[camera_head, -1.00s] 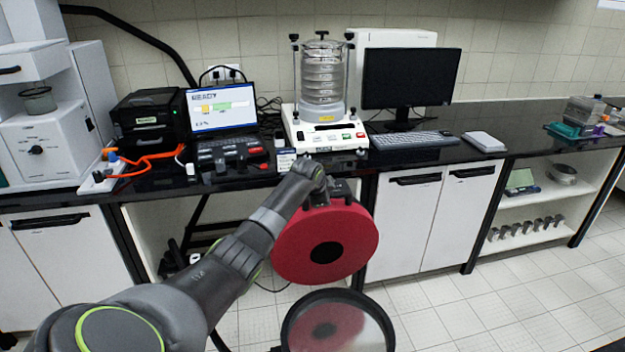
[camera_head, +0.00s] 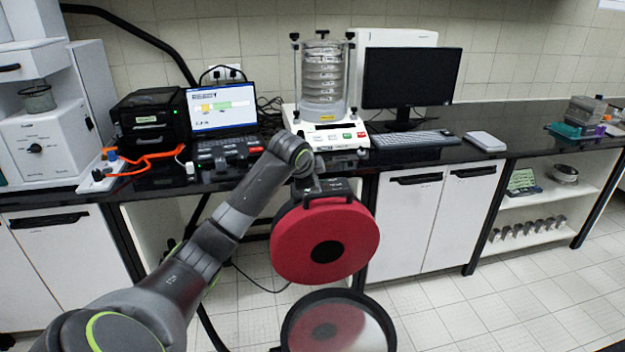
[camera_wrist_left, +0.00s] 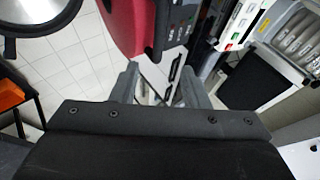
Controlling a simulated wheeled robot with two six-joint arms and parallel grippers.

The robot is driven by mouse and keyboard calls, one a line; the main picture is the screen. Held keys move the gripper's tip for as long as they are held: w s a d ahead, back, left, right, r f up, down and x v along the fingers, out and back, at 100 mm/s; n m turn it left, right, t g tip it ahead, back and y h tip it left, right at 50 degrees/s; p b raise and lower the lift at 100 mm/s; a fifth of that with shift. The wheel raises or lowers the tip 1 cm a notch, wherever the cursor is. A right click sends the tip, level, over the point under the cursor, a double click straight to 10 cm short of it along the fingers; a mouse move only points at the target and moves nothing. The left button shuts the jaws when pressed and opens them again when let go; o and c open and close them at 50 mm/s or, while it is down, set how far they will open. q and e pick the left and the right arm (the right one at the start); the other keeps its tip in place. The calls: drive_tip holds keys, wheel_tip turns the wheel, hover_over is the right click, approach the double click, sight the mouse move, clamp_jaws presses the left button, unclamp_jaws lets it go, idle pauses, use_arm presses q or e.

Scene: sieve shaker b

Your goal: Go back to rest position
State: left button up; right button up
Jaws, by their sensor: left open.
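My left arm comes in from the lower left in the head view, bent at a raised joint in front of the counter. Beyond that joint, the wrist hangs down just above a round red thing with a black centre (camera_head: 300,245); the fingertips cannot be made out there. In the left wrist view my left gripper (camera_wrist_left: 162,85) is open, with two grey fingers apart and nothing visible held between them. The sieve shaker (camera_head: 325,137) stands on the counter with its clear sieve stack upright, clear of the gripper. My right gripper is in neither view.
The black counter (camera_head: 215,180) holds a laptop (camera_head: 222,108), a black control panel (camera_head: 225,157), a monitor (camera_head: 410,78), a keyboard (camera_head: 410,139) and a balance. A black-rimmed round disc (camera_head: 350,325) lies below the red thing. Tiled floor (camera_head: 510,310) is open at the right.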

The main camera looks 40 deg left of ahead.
use_arm(q)
drive_tip(key=shift+s+d+r, duration=0.1)
drive_tip(key=shift+s+r, duration=0.15)
drive_tip(key=shift+r, duration=0.05)
idle(0.4)
